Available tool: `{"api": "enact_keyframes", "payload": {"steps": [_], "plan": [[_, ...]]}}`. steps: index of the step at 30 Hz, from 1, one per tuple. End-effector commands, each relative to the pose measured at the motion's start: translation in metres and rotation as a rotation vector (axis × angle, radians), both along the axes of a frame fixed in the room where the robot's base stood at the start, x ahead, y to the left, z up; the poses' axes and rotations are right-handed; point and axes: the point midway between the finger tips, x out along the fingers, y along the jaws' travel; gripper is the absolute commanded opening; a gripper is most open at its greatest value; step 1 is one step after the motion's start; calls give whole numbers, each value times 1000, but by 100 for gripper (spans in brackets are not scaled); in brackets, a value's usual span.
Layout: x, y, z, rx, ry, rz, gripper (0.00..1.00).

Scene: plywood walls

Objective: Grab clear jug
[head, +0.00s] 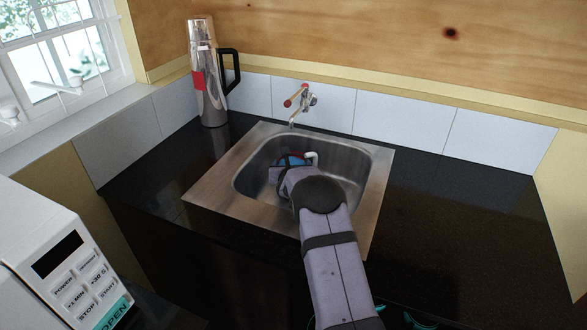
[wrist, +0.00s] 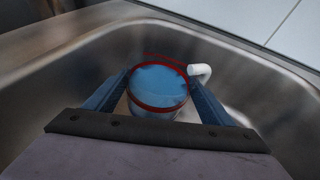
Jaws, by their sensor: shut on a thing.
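The clear jug (wrist: 158,88) is in the sink basin. In the wrist view it has a red rim, a bluish see-through body and a white handle (wrist: 200,73) on its right. My gripper (wrist: 160,92) is shut on the jug, with one blue finger on each side of it. In the head view my gripper (head: 290,168) reaches down into the basin, and my arm hides most of the jug. Only the white handle (head: 312,157) and a bit of blue and red show there. I cannot tell whether the jug touches the basin floor.
The steel sink (head: 222,196) is set in a black counter (head: 455,215). A tap (head: 298,102) stands behind it. A steel flask (head: 207,85) with a black handle stands at the back left. A white microwave (head: 50,250) is at the front left. The counter's right side is clear.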

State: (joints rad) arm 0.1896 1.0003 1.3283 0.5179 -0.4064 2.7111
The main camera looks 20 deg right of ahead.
Motion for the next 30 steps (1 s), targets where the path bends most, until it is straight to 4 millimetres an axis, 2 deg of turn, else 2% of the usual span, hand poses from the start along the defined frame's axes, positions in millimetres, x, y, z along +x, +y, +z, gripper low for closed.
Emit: {"api": "enact_keyframes", "payload": {"steps": [1, 17, 30], "plan": [[2, -1, 5, -4, -9, -1, 13], [2, -1, 19, -4, -11, -2, 13], [1, -1, 54, -4, -12, -1, 13]]}}
